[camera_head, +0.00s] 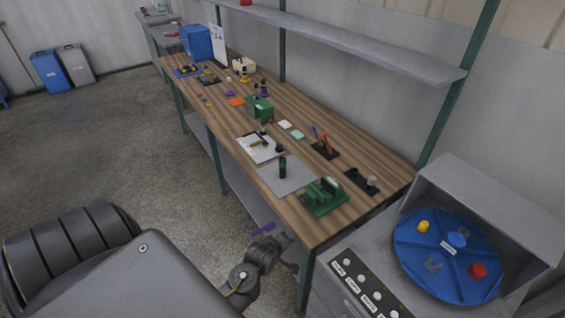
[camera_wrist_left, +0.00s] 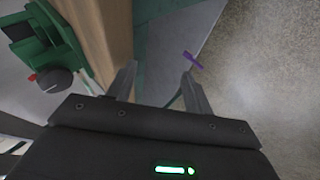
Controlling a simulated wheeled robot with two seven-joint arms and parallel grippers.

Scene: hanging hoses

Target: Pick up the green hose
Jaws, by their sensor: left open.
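I cannot make out a green hose in either view. My left gripper (camera_head: 283,243) is low beside the front edge of the wooden bench, near its closest corner. In the left wrist view its two fingers (camera_wrist_left: 158,72) are spread apart with nothing between them. My right gripper is not in view.
A wooden bench (camera_head: 292,205) carries a green device (camera_head: 322,195), also in the left wrist view (camera_wrist_left: 42,42), a grey mat (camera_head: 290,182) and small items. A small purple piece (camera_head: 262,229) lies near my gripper (camera_wrist_left: 193,60). A blue turntable (camera_head: 430,262) stands at right. Floor (camera_head: 110,150) is open at left.

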